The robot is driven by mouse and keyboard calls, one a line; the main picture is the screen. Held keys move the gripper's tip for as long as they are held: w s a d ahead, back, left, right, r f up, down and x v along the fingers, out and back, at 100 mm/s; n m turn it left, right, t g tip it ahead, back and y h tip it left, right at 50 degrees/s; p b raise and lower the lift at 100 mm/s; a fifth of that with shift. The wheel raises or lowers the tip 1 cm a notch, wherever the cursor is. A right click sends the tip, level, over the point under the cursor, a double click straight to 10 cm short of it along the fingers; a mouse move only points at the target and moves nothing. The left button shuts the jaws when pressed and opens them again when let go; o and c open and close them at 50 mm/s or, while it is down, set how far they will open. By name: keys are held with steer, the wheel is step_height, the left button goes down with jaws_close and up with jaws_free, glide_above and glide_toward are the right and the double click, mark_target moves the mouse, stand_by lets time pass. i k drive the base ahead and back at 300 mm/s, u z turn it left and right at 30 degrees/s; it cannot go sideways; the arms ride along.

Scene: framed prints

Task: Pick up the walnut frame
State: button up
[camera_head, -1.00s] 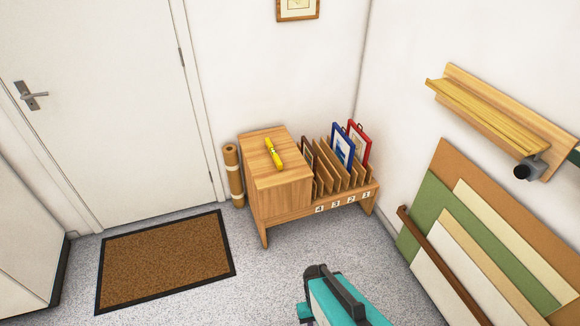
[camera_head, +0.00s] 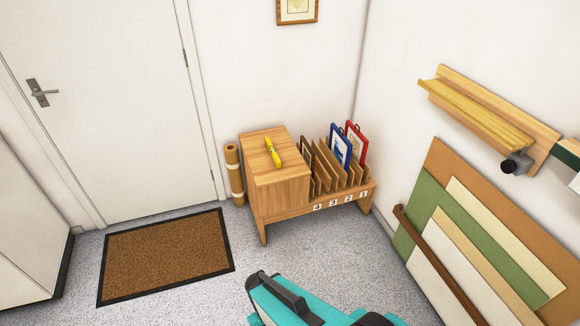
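A dark brown frame, which looks like the walnut frame (camera_head: 305,147), stands upright in the leftmost slot of a wooden slotted rack (camera_head: 345,201), above the label 4. Only its upper edge and part of its side show; the cabinet part and dividers hide the rest. A blue frame (camera_head: 340,150) and a red frame (camera_head: 356,142) stand in the slots to the right. A teal and black part of my arm shows at the bottom edge, well short of the rack. My gripper itself does not show.
A yellow object (camera_head: 273,152) lies on the cabinet top (camera_head: 262,166). A brown roll (camera_head: 235,174) stands left of it. Boards (camera_head: 490,235) lean on the right wall below a wooden shelf (camera_head: 475,105). A doormat (camera_head: 165,256) lies left. The grey floor before the rack is clear.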

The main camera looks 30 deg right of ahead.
mark_target(307, 153)
steer(key=u, duration=0.15)
steer(key=i, duration=1)
steer(key=u, duration=0.1)
steer(key=k, duration=0.9)
steer(key=z, duration=0.25)
steer(key=i, duration=0.35)
steer(key=u, duration=0.15)
